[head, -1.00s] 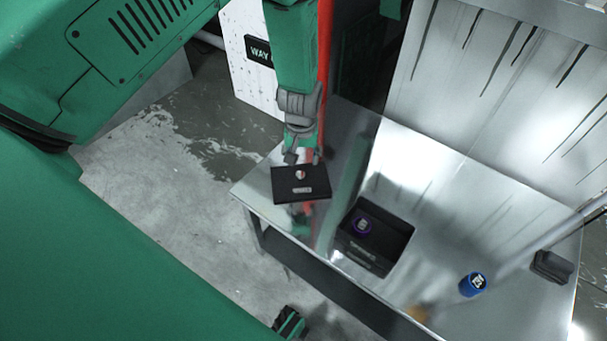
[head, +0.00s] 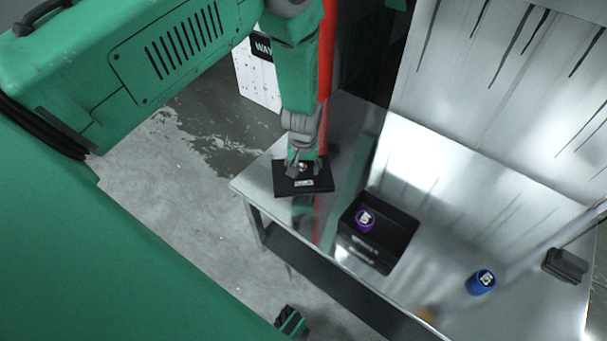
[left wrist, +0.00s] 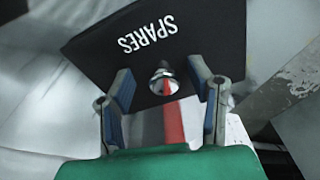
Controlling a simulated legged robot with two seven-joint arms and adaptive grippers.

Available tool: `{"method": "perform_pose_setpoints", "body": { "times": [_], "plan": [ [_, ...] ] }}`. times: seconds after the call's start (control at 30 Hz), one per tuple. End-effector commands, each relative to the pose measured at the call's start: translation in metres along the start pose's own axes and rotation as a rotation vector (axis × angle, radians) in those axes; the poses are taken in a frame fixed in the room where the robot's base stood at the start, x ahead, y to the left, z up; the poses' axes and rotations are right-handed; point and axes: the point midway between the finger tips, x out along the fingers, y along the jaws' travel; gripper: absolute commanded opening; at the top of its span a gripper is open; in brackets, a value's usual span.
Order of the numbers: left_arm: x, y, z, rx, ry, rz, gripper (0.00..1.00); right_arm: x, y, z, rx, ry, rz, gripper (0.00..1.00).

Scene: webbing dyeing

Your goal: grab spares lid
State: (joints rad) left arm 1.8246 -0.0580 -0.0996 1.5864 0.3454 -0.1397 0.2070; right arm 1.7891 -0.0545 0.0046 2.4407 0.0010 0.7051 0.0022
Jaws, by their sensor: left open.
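The spares lid (head: 318,187) is a flat black plate lying on the left end of the metal table. It has a small shiny round knob in its middle and a white label; in the left wrist view the lid (left wrist: 200,60) reads "SPARES". My left gripper (head: 303,170) is right over the lid, pointing down. In the left wrist view its two fingers (left wrist: 162,84) are apart, with the knob (left wrist: 164,82) between or just beyond their tips. I see a gap on both sides of the knob. My right gripper is not in view.
An open black bin (head: 398,250) with a purple-rimmed round item (head: 365,220) inside stands right of the lid. A blue cylinder (head: 481,282) and a dark block (head: 565,265) are farther right. A streaked wall panel (head: 480,90) rises behind the table (head: 420,160).

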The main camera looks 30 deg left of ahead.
Motion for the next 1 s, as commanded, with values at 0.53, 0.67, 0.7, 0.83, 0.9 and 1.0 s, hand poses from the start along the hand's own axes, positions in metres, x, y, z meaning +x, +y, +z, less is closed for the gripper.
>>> {"method": "perform_pose_setpoints", "body": {
  "times": [0.53, 0.67, 0.7, 0.83, 0.9, 1.0],
  "plan": [
    [-0.004, -0.001, -0.001, -0.001, -0.002, -0.001, 0.0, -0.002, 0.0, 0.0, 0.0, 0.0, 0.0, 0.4],
    [-0.025, -0.001, -0.004, -0.001, -0.001, 0.0, 0.0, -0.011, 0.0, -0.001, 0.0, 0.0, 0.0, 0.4],
    [-0.034, -0.001, -0.005, -0.002, 0.0, 0.001, 0.0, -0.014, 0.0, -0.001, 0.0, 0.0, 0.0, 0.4],
    [-0.061, -0.001, -0.008, -0.002, 0.0, 0.001, 0.0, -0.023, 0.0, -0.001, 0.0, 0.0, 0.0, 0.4],
    [-0.074, -0.001, -0.01, -0.001, 0.001, 0.001, 0.0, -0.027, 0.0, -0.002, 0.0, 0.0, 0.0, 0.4],
    [-0.088, -0.001, -0.011, -0.001, 0.0, 0.0, 0.0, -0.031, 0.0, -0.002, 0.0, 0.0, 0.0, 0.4]
  ]
}}
